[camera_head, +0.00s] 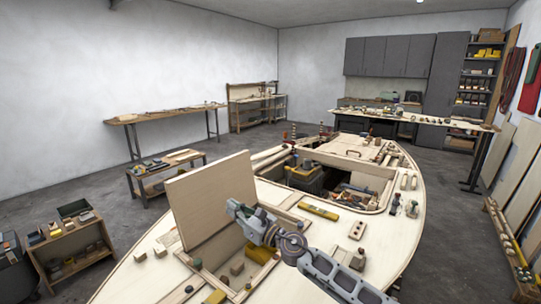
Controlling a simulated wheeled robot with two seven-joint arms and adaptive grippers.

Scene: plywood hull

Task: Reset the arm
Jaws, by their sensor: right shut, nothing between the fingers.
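My right arm comes in from the bottom right. Its gripper (233,206) is shut and empty, in front of the right part of an upright plywood lid (210,198). I cannot tell whether the fingertips touch the lid. The lid stands open at the left edge of a hatch in the plywood hull (135,279). Small wooden blocks (237,267) and something yellow lie in the open hatch, partly hidden by my arm. My left gripper is not in view.
A yellow level-like bar (318,212) lies on the deck, with small clamps (394,203) to the right. Behind it is a larger opening holding a toolbox (305,176). A low bench (165,172) and a wooden cart (70,247) stand left; the floor between is clear.

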